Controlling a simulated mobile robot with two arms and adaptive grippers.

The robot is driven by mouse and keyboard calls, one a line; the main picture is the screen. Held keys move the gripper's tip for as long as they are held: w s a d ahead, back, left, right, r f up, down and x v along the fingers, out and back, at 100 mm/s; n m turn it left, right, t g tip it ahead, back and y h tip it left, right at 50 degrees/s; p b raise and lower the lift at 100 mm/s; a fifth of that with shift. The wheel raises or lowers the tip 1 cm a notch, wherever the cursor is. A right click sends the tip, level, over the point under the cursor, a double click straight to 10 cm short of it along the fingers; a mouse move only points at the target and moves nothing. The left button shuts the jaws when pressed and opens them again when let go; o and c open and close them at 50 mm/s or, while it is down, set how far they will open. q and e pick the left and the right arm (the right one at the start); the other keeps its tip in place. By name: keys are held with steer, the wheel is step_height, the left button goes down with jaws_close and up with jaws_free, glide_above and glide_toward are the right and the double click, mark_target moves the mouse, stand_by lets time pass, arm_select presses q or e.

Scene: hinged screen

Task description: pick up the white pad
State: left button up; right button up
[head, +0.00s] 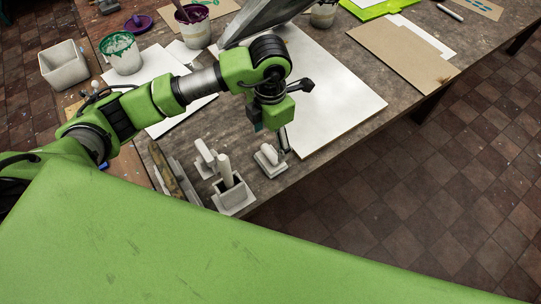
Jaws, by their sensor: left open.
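A small white pad (270,163) with a raised grip lies near the front edge of the worktable (330,148). My left gripper (296,116) is just above and beyond the pad, its fingers spread and empty. The lower finger comes down close to the pad's right side; whether it touches cannot be told. My right gripper is not in view.
A pale holder (233,196) with an upright handle and another pale tool (205,160) stand left of the pad. A large white sheet (335,95) lies behind. Paint pots (121,55), a pale bin (64,66) and a tilted screen frame (265,18) stand farther back.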

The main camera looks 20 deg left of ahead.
mark_target(271, 153)
arm_select(q)
steer(key=shift+f, duration=0.7)
steer(key=shift+s+f+p, duration=0.1)
steer(key=shift+f+p, duration=0.5)
steer(key=shift+p, duration=0.1)
step_height(271, 153, down, 3)
steer(key=shift+d+f+p, duration=0.1)
steer(key=shift+f+p, duration=0.1)
steer(key=shift+p, duration=0.65)
steer(key=shift+f, duration=0.4)
steer(key=c, duration=1.2)
